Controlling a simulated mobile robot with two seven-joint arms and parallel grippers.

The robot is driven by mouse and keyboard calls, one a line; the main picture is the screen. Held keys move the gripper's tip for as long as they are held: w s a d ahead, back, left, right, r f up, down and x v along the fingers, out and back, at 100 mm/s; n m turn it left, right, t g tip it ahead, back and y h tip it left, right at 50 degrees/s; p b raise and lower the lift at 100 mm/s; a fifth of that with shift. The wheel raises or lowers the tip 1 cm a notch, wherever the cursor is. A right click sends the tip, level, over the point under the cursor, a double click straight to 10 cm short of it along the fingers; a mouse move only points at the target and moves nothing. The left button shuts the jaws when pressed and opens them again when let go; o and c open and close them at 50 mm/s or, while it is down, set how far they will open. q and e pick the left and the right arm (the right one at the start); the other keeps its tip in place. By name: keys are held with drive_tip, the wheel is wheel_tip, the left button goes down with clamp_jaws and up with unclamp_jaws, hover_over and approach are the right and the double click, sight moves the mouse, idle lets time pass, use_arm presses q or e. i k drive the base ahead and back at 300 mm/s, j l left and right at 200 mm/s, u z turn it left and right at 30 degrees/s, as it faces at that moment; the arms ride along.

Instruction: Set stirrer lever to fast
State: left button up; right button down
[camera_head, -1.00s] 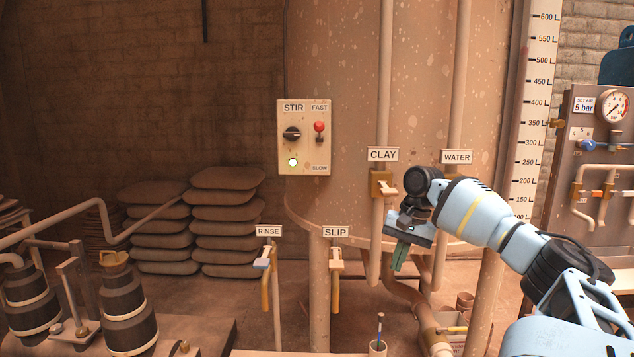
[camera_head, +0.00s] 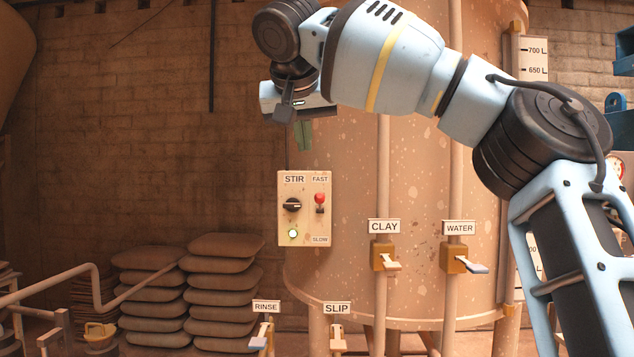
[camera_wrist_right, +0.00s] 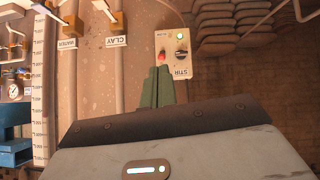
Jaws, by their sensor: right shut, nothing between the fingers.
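The stirrer lever (camera_head: 320,198) has a red knob and sits on the right side of the cream STIR panel (camera_head: 304,222). Its knob is in the upper part, just under the FAST label, with a dark slot below it and SLOW at the bottom. My right gripper (camera_head: 304,134) is shut and empty, its green fingers pointing down above the panel, apart from it. In the right wrist view its fingers (camera_wrist_right: 157,87) are together, and the red knob (camera_wrist_right: 162,57) shows just beyond their tips. My left gripper is not in view.
A black dial (camera_head: 292,205) and a lit green lamp (camera_head: 293,234) sit left of the lever. The CLAY valve (camera_head: 384,257) and WATER valve (camera_head: 458,259) are on pipes to the right. The big tank (camera_head: 420,190) stands behind. Stacked sacks (camera_head: 225,285) lie at lower left.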

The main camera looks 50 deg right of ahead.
sight(320, 197)
drive_tip(key=i+l, duration=0.15)
drive_tip(key=l, duration=0.25)
drive_tip(key=i+l, duration=0.2)
drive_tip(key=l, duration=0.15)
drive_tip(key=i+l, duration=0.15)
drive_tip(key=l, duration=0.25)
